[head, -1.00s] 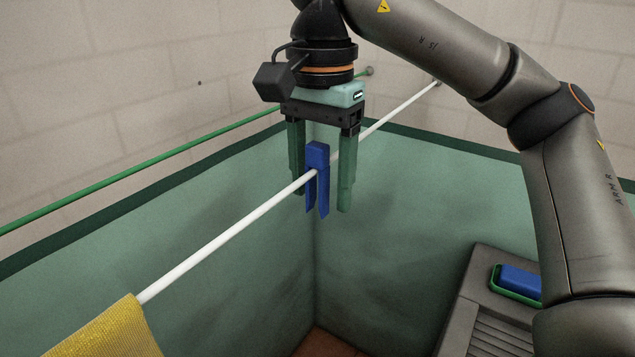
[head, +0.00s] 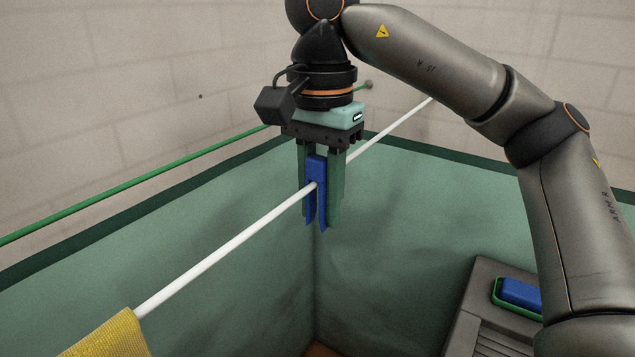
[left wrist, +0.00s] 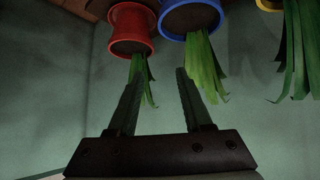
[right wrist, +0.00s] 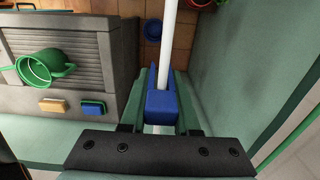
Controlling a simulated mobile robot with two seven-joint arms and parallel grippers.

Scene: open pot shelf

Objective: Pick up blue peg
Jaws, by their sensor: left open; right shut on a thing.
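The blue peg (head: 316,172) sits astride the white rod (head: 240,236), its two legs hanging down on either side of it. My right gripper (head: 322,205) points down from above and is shut on the peg, one finger on each side. In the right wrist view the blue peg (right wrist: 162,104) is between the green fingers, with the white rod (right wrist: 168,45) running through it. My left gripper (left wrist: 155,90) is open and empty in the left wrist view. It does not show in the head view.
A yellow cloth (head: 110,335) hangs on the rod at the lower left. A green rod (head: 130,190) runs along the wall behind. A grey counter (head: 475,310) holds a green dish with a blue block (head: 520,293). Potted plants, red (left wrist: 130,30) and blue (left wrist: 190,18), are near my left gripper.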

